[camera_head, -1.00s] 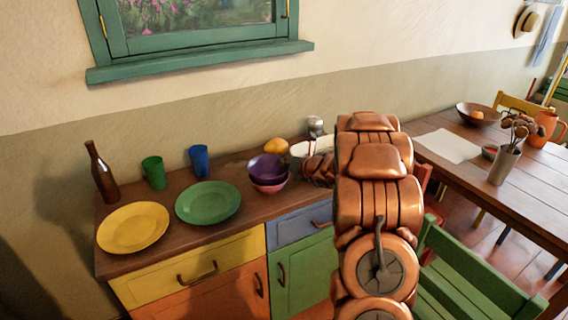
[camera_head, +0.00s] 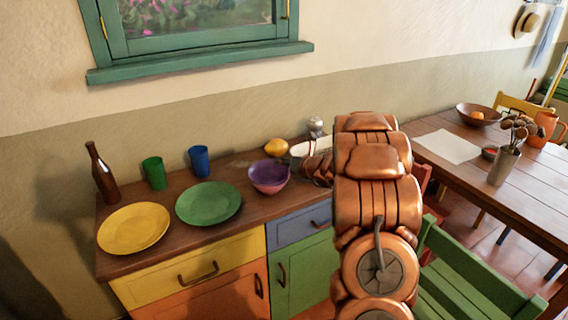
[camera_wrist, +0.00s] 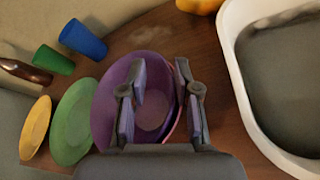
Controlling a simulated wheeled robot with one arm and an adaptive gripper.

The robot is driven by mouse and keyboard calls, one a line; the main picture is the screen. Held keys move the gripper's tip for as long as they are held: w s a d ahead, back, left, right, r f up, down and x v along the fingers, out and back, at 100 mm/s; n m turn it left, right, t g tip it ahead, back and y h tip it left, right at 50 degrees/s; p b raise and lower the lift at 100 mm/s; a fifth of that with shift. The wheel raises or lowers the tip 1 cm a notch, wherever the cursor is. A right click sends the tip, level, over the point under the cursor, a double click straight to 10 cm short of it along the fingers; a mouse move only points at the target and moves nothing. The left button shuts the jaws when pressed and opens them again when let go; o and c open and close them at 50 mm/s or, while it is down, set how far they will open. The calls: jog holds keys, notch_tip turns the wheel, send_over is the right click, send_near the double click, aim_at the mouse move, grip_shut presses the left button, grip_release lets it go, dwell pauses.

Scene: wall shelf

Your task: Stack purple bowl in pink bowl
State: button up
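The purple bowl (camera_head: 268,172) sits nested inside the pink bowl (camera_head: 270,189) on the wooden counter, with pink showing around and below it. In the wrist view the purple bowl (camera_wrist: 112,88) fills the middle, and the rim of the pink bowl (camera_wrist: 177,125) shows along its right side. My gripper (camera_wrist: 162,105) is open, with its fingers apart on either side of the bowls' right rims; the left finger is over the bowl's inside. I cannot tell whether either finger touches a rim. In the head view my arm hides most of the gripper.
A green plate (camera_head: 208,203), yellow plate (camera_head: 134,228), blue cup (camera_head: 199,160), green cup (camera_head: 154,173) and brown bottle (camera_head: 102,174) stand left. A yellow fruit (camera_head: 276,147) lies behind the bowls. A white-rimmed basin (camera_wrist: 240,95) is close on the right.

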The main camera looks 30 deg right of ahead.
jog(key=shift+r+p, duration=0.35)
jog(key=shift+r, duration=0.1)
jog(key=shift+b+v, duration=0.4)
jog(key=shift+v, duration=0.6)
jog(key=a+b+v, duration=0.1)
jog(key=v, duration=0.9)
jog(key=s+a+r+n+g+y, duration=0.1)
jog(key=a+r+n+g+y, duration=0.3)
jog(key=a, duration=0.6)
jog(key=a+f+n+t+y, duration=0.1)
jog(key=a+n, duration=0.6)
jog(key=a, duration=0.2)
jog(key=s+a+n+g+y, duration=0.1)
jog(key=s+a+n+g, duration=0.2)
jog(key=s+a+n, duration=0.3)
jog(key=s+a+n+g+y, duration=0.1)
jog(key=s+a+n+g, duration=0.25)
jog(key=a, duration=0.45)
jog(key=s+a+f+n+g+h, duration=0.1)
jog(key=s+a+f+n+g, duration=0.15)
jog(key=s+n, duration=0.45)
jog(key=s+a+f+n+g+h, duration=0.1)
jog(key=s+a+n+g+h, duration=0.3)
jog(key=s, duration=0.6)
jog(key=s+d+n+h, duration=0.3)
jog(key=s+d+n, duration=0.5)
jog(key=s+n, duration=0.1)
jog(key=shift+s+d+f, duration=0.3)
jog(key=shift+d, duration=0.05)
